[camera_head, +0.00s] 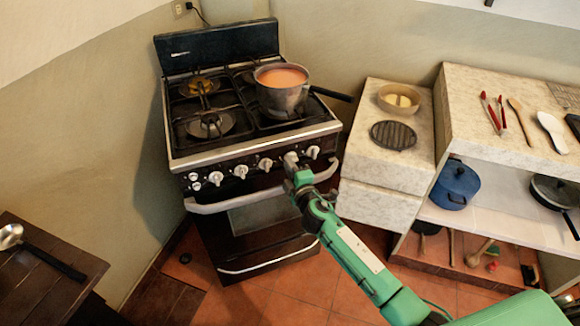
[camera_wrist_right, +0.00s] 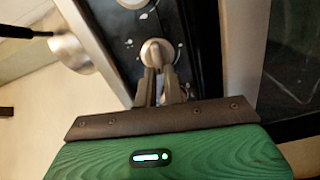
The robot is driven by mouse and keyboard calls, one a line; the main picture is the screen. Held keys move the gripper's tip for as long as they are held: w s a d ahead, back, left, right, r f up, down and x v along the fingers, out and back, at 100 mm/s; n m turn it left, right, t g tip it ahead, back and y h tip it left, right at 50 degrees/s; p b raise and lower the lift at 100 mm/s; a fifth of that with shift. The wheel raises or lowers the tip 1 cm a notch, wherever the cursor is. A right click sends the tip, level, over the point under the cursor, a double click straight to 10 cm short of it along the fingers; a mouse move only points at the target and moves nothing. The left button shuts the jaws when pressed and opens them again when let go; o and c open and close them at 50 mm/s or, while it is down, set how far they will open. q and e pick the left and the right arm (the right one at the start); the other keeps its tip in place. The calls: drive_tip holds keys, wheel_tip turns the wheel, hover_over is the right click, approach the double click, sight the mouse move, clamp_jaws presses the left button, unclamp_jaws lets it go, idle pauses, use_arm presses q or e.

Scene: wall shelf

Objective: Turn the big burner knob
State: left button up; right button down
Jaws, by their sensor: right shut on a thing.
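The stove (camera_head: 255,147) stands against the wall with a row of several white knobs along its front panel. My right gripper (camera_head: 293,168) reaches up to the panel from the lower right, at the knob (camera_head: 290,157) second from the right end. In the right wrist view the fingers (camera_wrist_right: 160,78) are closed around this round pale knob (camera_wrist_right: 157,50), which sits between their tips. Marks are printed on the black panel beside it, but I cannot read which burner it serves. My left gripper is not in view.
The oven handle bar (camera_head: 232,202) runs below the knobs. A counter (camera_head: 365,160) with a bowl (camera_head: 399,98) stands right. A dark table (camera_head: 40,270) is at lower left.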

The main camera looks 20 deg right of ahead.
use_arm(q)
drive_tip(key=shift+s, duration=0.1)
